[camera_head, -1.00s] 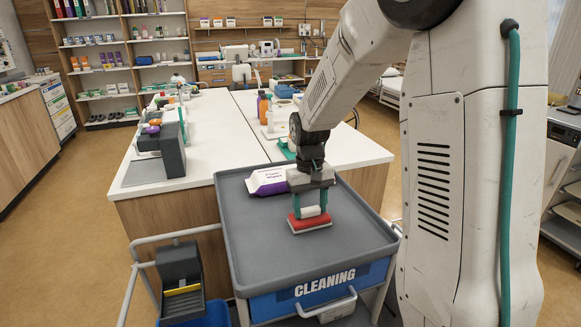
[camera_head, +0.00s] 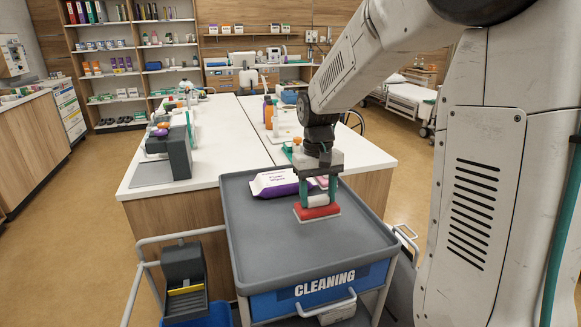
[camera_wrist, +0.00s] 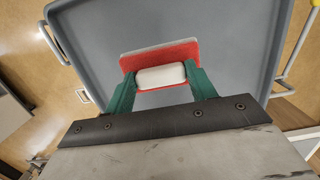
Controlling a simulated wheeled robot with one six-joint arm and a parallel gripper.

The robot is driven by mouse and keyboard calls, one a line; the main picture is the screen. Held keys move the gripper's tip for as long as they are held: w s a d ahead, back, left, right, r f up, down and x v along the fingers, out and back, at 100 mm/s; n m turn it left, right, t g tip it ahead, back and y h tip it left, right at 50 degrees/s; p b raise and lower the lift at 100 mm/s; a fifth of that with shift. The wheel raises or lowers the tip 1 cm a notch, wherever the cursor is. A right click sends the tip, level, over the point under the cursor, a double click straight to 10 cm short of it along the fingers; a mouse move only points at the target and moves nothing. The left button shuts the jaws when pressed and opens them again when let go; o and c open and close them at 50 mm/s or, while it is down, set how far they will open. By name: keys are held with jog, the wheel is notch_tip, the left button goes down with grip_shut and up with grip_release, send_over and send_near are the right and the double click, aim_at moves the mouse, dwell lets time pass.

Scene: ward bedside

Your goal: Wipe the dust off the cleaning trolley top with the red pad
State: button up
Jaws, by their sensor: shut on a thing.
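My gripper (camera_head: 318,192) has its green fingers shut on the white handle of the red pad (camera_head: 318,212). The pad is on or just above the grey top of the cleaning trolley (camera_head: 275,248), right of its middle; I cannot tell whether it touches. In the wrist view the red pad (camera_wrist: 150,56) shows beyond the fingers (camera_wrist: 160,85), with the white handle between them. The bare grey trolley top (camera_wrist: 225,45) lies around it. I cannot make out any dust on the trolley top.
A white and purple wipes pack (camera_head: 283,182) lies at the back of the trolley top, close behind my gripper, with a pinkish item (camera_head: 322,182) beside it. The trolley top has a raised rim. A white counter (camera_head: 232,140) stands behind. The front of the trolley top is clear.

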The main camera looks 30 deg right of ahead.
jog(key=shift+r, duration=0.95)
